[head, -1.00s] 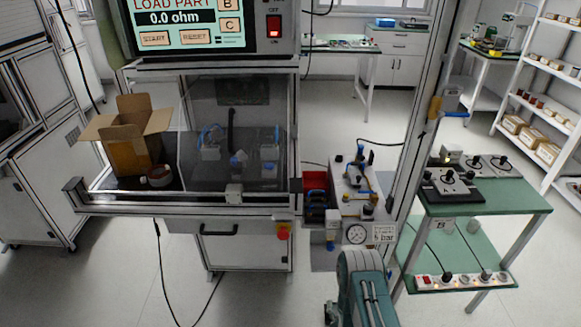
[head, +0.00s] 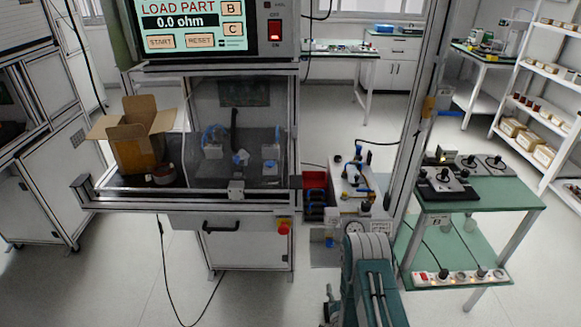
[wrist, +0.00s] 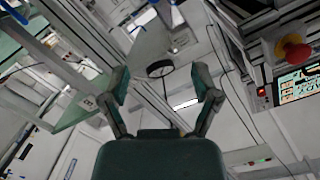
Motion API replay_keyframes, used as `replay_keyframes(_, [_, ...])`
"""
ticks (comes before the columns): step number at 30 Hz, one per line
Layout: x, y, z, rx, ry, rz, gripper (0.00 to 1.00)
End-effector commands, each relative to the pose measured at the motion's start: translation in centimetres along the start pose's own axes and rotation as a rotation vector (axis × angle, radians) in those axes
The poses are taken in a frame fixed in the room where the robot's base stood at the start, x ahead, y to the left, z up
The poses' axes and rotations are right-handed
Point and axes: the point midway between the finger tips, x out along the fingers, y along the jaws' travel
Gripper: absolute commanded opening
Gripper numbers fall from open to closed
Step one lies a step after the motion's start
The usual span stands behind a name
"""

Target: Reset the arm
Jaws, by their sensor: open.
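My arm shows at the bottom of the head view, right of centre, as a green and grey link in front of the pressure gauge stand. My gripper (wrist: 163,100) is in the wrist view, its two dark green fingers spread wide with nothing between them. The wrist view is tilted, and past the fingers are the floor, a bench leg and equipment, all apart from the fingers. The gripper's fingertips cannot be made out in the head view.
The test station (head: 235,200) has a screen reading "LOAD PART 0.0 ohm". An open cardboard box (head: 135,145) and a tape roll (head: 163,174) sit on its left. A green table (head: 480,200) with black control units stands right. A red emergency button (wrist: 293,46) shows in the wrist view.

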Motion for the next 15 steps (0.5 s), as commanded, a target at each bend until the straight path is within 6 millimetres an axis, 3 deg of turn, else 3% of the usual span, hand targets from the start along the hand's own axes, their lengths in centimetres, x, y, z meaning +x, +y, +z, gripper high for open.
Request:
replay_keyframes(9, [4.6, -4.3, -7.0, -0.066, -0.095, 0.055, 0.79])
replay_keyframes(15, [5.9, -7.7, -12.4, -0.119, -0.182, 0.098, 0.79])
